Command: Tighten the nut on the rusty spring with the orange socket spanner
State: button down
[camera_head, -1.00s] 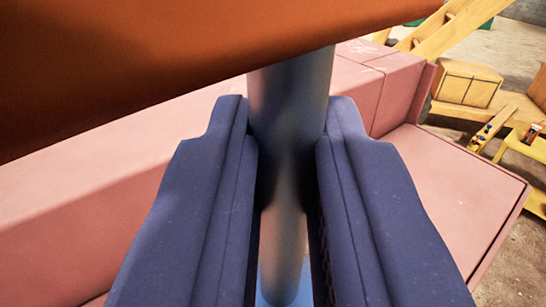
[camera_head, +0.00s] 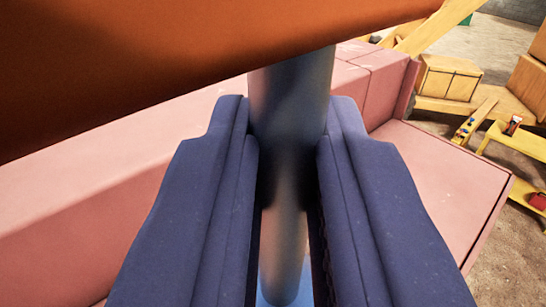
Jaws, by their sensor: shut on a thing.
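My gripper (camera_head: 288,165) fills the lower middle of the view, its two dark blue fingers shut on the grey metal shaft of the orange socket spanner (camera_head: 290,95). The spanner's large orange handle (camera_head: 200,60) runs across the top of the view, close to the camera. The shaft passes down between the fingers, and its lower end is over a small patch of blue (camera_head: 278,298) at the bottom edge. The rusty spring and the nut are not visible.
Pink machine body panels (camera_head: 100,180) lie behind and below the gripper, with a flat pink panel (camera_head: 445,185) at right. Beyond it are wooden boxes (camera_head: 448,78), a yellow bench (camera_head: 525,140) with small items, a red object (camera_head: 537,201) and open brown floor.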

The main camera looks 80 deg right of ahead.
jog(key=shift+d+f+g+p, duration=0.1)
jog(key=shift+f+g+p, duration=0.1)
jog(key=shift+g+p, duration=0.25)
jog(key=shift+t+b, duration=0.45)
jog(key=shift+b, duration=0.15)
dwell(0.4)
jog(key=c, duration=1)
grip_release()
jog(key=shift+s, duration=0.1)
